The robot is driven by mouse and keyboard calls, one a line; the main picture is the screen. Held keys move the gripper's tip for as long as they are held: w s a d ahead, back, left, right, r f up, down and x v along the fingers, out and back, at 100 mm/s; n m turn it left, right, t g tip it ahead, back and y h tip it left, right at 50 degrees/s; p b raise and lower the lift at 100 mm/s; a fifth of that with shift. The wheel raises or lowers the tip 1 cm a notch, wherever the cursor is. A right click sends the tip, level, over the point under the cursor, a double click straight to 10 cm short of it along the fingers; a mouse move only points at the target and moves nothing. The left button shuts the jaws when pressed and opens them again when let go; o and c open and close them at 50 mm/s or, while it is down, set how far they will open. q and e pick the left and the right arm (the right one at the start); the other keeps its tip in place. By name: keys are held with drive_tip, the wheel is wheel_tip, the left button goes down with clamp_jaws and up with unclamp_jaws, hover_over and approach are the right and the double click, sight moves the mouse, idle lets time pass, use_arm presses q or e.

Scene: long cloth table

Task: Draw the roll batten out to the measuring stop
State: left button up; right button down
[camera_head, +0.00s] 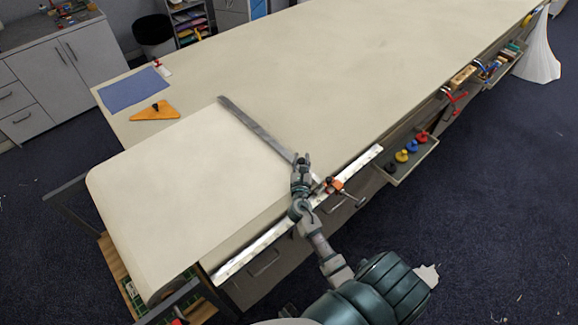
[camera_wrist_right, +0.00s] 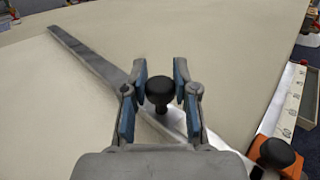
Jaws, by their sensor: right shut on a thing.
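The roll batten (camera_head: 255,125) is a long grey metal bar lying across the pale cloth, at the cloth's leading edge. It also shows in the right wrist view (camera_wrist_right: 92,58). A black knob (camera_wrist_right: 160,90) stands on it near its front end, between the fingers of my right gripper (camera_head: 301,160). My right gripper (camera_wrist_right: 160,95) is shut on this knob. The measuring stop (camera_head: 333,185), orange with a black knob, sits on the table's front edge just right of my gripper. It also shows in the wrist view (camera_wrist_right: 272,148). I cannot tell whether batten and stop touch. My left gripper is out of view.
A pale metal rule (camera_head: 250,250) runs along the table's front edge. A blue cloth (camera_head: 135,90) and an orange triangular piece (camera_head: 155,111) lie at the far left. An open drawer (camera_head: 408,163) with coloured knobs juts out at right. The tabletop (camera_head: 370,75) beyond the batten is clear.

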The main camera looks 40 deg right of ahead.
drive_tip(key=shift+s+d+f, duration=0.15)
drive_tip(key=shift+d+f, duration=0.1)
drive_tip(key=shift+d, duration=0.25)
drive_tip(key=c, duration=0.9)
unclamp_jaws()
drive_tip(key=shift+a, duration=0.25)
drive_tip(key=shift+o, duration=0.2)
drive_tip(key=shift+w, duration=0.2)
drive_tip(key=shift+d, duration=0.1)
drive_tip(key=shift+s, duration=0.1)
drive_tip(key=shift+s+a+f, duration=0.1)
drive_tip(key=shift+s+a, duration=0.15)
drive_tip(key=v, duration=1.1)
drive_tip(key=shift+a, duration=0.2)
drive_tip(key=shift+d, duration=0.1)
